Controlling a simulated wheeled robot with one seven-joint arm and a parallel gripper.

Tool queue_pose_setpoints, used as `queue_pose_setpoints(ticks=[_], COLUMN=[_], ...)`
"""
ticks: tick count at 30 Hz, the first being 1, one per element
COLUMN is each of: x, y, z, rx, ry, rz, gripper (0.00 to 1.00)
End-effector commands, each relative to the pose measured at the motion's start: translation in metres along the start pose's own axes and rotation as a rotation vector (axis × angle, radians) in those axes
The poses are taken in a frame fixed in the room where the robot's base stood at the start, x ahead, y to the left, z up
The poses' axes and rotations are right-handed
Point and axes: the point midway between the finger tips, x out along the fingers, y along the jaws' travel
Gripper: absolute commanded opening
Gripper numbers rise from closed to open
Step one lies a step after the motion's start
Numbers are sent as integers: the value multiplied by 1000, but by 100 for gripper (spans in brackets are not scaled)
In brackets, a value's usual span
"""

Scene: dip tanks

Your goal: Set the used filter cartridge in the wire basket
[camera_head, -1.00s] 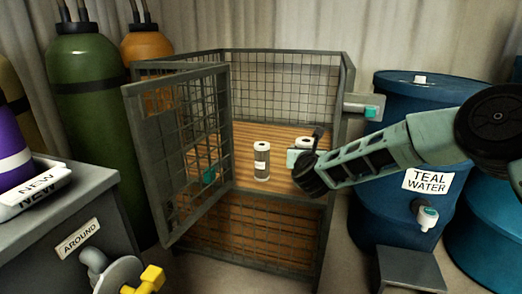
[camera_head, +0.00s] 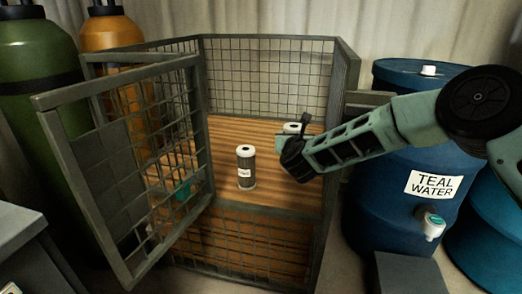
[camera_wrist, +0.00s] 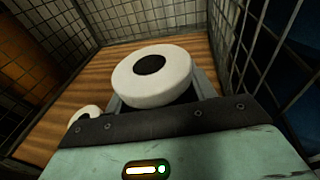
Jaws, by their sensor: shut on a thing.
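My gripper (camera_head: 284,147) reaches from the right into a wire cage and is shut on a filter cartridge (camera_head: 291,128). In the wrist view this held cartridge (camera_wrist: 178,92) shows its round white end cap with a dark centre hole, upright between the jaws. A second cartridge (camera_head: 246,168), grey with white caps and a small label, stands upright on the wooden shelf to the left; its white cap also shows in the wrist view (camera_wrist: 84,114). Whether the held cartridge touches the shelf is hidden. No wire basket apart from the cage is clear.
The cage (camera_head: 340,100) has its mesh door (camera_head: 50,103) swung open to the left. The shelf (camera_head: 240,130) has free room behind the cartridges. A blue drum marked TEAL WATER (camera_head: 390,190) stands at right; green (camera_head: 30,130) and orange (camera_head: 110,33) cylinders stand at left.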

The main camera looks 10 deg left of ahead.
Motion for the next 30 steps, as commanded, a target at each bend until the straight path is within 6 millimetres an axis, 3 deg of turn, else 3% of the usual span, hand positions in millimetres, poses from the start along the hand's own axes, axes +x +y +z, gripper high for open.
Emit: queue_pose_setpoints(ticks=[6,11,18,29,30], x=[6,8,13,14,14], y=[0,0,0,0,0], z=[-36,-50,-88,-94,-95], rx=[-1,0,-1,0,0], ry=[0,-1,0,-1,1], rz=[-1,0,0,0,0], gripper=[23,23,23,23,63])
